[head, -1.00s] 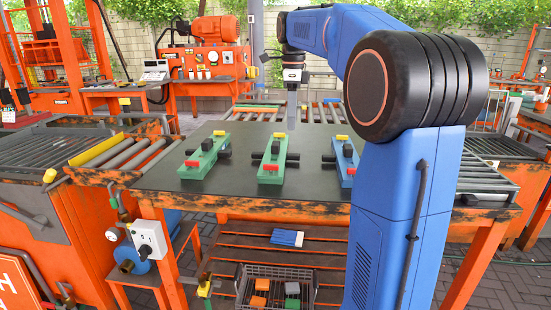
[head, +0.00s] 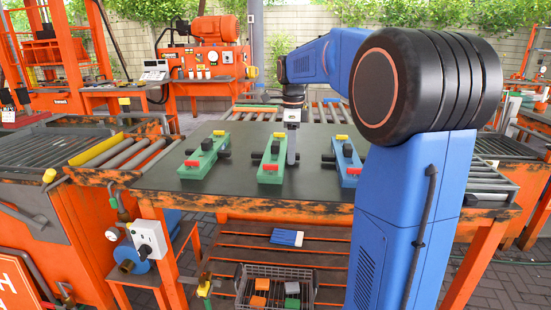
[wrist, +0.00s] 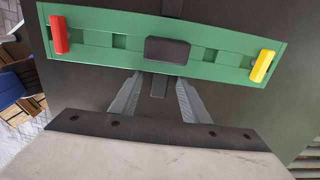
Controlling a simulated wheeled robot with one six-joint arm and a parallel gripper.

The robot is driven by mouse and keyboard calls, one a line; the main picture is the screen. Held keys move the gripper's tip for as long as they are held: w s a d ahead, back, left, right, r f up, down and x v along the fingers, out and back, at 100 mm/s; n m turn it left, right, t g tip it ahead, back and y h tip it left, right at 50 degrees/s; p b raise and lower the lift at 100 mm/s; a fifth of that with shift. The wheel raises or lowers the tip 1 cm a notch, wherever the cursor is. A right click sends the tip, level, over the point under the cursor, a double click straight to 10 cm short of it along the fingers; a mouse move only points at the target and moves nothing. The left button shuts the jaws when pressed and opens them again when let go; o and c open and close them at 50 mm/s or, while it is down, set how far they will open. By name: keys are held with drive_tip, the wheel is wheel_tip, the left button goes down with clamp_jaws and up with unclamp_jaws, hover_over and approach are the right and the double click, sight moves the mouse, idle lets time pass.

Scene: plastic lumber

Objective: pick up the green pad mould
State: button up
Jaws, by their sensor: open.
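Two long green moulds lie on the dark tabletop, a left one (head: 197,172) and a middle one (head: 270,174). Each has a red block at the near end, a yellow block at the far end and a black block in the middle. My gripper (head: 291,160) is low, just right of the middle mould. In the wrist view, a green mould (wrist: 217,55) spans the top, with its black block (wrist: 168,51) at centre. My open fingers (wrist: 158,84) point at it, either side of a short dark bar below the block. Contact is unclear.
A blue mould (head: 347,170) lies to the right on the same table (head: 240,205). Roller conveyors (head: 118,151) stand left of the table. Below, a shelf holds a blue-and-white item (head: 287,238), and a wire basket (head: 275,272) holds orange, green and grey blocks.

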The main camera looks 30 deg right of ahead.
drive_tip(key=shift+c, duration=0.3)
clamp_jaws()
idle(1.2)
